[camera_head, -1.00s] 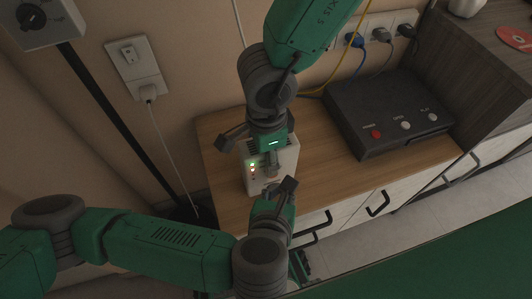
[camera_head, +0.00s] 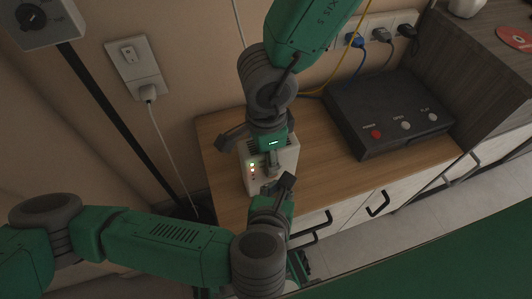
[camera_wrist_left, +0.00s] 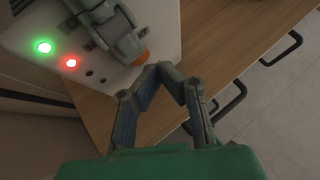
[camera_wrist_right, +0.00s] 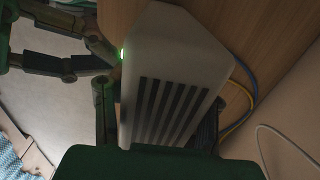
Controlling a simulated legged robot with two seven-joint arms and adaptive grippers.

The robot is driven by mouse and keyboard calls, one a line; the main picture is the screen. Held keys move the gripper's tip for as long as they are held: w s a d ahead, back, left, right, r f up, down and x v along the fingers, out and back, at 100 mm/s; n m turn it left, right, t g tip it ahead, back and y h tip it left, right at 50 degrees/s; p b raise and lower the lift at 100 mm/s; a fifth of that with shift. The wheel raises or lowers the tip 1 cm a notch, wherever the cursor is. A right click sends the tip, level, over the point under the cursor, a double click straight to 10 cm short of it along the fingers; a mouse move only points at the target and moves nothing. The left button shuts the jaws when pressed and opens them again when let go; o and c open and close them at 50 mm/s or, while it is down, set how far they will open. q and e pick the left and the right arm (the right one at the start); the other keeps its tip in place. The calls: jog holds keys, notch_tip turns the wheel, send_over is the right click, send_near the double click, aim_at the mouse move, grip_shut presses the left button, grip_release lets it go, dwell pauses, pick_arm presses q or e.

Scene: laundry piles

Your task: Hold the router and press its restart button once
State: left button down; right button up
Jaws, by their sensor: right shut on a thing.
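The white router (camera_head: 286,158) stands upright on the wooden cabinet top. My right gripper (camera_head: 254,150) is shut on it from above, one finger on each side. In the right wrist view the router's slotted casing (camera_wrist_right: 175,80) fills the space between the fingers. In the left wrist view its front face (camera_wrist_left: 85,70) shows a green light, a red light and small dark holes. An orange part (camera_wrist_left: 143,59), perhaps the restart button, is partly hidden by my right finger. My left gripper (camera_wrist_left: 163,70) is shut and empty, its tips close to the router's front near the orange part; contact is unclear.
A black box (camera_head: 385,110) with red and white buttons sits to the right on the wooden top (camera_head: 320,185). A wall power strip (camera_head: 375,35) with cables is behind it. A dark pole (camera_head: 110,105) stands left. Drawer handles (camera_head: 378,203) project from the cabinet front.

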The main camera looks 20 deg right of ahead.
pick_arm(q)
jog(key=shift+w, duration=0.1)
dwell(0.5)
jog(key=shift+w+r, duration=0.1)
jog(key=shift+w, duration=0.35)
dwell(0.4)
jog(key=shift+s, duration=0.6)
jog(key=shift+s, duration=0.1)
jog(key=s, duration=0.5)
jog(key=shift+s+d, duration=0.1)
jog(key=shift+s, duration=0.3)
dwell(0.6)
